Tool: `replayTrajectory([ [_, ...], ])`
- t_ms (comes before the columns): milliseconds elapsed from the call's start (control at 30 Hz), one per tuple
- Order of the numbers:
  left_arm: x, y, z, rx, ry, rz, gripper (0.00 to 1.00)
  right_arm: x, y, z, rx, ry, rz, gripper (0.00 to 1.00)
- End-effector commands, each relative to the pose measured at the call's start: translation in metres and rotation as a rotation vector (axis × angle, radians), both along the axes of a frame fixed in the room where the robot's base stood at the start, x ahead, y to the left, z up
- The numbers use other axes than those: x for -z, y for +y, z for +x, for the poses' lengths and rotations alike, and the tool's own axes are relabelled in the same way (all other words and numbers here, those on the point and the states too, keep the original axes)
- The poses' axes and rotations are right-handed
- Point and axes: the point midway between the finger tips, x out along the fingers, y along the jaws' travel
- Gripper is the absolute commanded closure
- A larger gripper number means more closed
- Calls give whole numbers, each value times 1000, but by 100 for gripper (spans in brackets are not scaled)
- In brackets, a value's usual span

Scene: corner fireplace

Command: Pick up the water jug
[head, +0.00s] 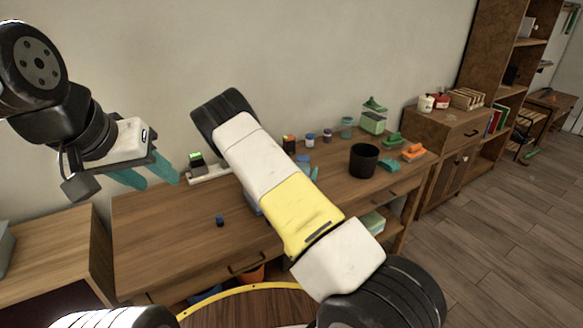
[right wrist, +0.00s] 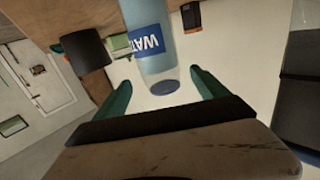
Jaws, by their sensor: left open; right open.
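The water jug (right wrist: 158,62) is a pale blue, see-through cylinder with a darker blue label in white letters. In the right wrist view it stands out between the two teal fingers of my right gripper (right wrist: 163,85), with visible gaps on both sides. The right gripper is open and holds nothing. In the head view my right arm covers most of the jug's area; a small blue patch beside the arm may be part of it. My left gripper (head: 160,180) is open and empty, above the left part of the desk.
The wooden desk (head: 165,250) carries a black cup (head: 363,160), a green-topped container (head: 374,117), small jars, a small dark blue item (head: 220,221) and teal and orange tools. A wooden cabinet (head: 450,135) stands at right. Open floor lies at far right.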

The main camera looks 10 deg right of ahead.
Motion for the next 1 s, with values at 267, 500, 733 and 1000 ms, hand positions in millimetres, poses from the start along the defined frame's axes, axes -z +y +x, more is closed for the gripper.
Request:
replayTrajectory([
  [267,0,0,0,0,0,0,57,2,-4,10,-11,-28,-35,17],
  [500,0,0,0,0,0,0,57,4,-16,36,-12,-26,-34,17],
  [733,0,0,0,0,0,0,57,5,-29,65,-11,-27,-35,17],
  [1000,0,0,0,0,0,0,57,5,-31,70,-12,-24,-33,17],
])
